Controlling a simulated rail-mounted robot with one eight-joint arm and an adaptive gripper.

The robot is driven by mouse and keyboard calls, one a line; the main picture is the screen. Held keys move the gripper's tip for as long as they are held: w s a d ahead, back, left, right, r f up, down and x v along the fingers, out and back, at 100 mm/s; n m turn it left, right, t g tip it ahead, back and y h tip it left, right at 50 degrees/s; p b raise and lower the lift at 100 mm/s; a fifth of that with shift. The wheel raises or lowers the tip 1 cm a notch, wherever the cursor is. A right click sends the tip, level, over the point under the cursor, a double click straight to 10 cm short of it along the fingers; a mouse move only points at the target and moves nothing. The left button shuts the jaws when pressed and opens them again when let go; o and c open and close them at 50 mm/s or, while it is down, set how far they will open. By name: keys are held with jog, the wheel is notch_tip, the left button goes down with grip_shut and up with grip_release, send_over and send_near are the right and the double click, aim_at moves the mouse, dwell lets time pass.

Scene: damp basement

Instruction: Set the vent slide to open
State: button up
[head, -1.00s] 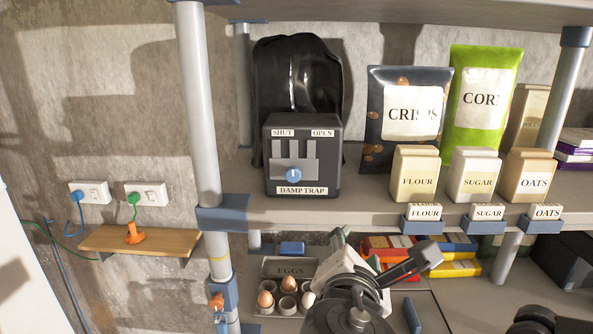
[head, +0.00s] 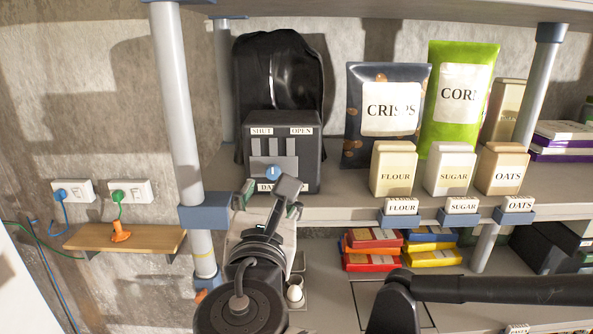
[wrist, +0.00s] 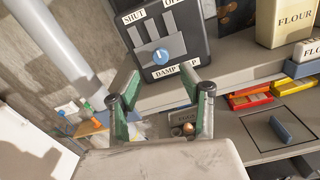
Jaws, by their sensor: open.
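The vent is a dark box (head: 309,165) labelled DAMP TRAP, standing on the shelf, with SHUT at its upper left and OPEN at its upper right. Its slide is a grey plate with a round blue knob (head: 272,173), set toward the left, SHUT side. The knob also shows in the wrist view (wrist: 160,57). My gripper (head: 268,197) is open and empty, in front of and just below the knob. In the wrist view its fingers (wrist: 163,75) point toward the box and stand apart on either side below the knob. The gripper partly hides the DAMP TRAP label.
A black bag (head: 278,75) stands behind the box. Flour (head: 394,169), sugar and oats containers and a crisps packet (head: 388,115) stand to the right. A grey post (head: 177,105) rises at the left. The shelf's front edge runs below the box.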

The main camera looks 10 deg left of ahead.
aim_at(273, 173)
jog(key=w, duration=0.5)
jog(key=w+a+p, duration=0.1)
jog(key=w, duration=0.2)
jog(key=shift+w, duration=0.1)
jog(key=shift+c, duration=0.4)
grip_shut()
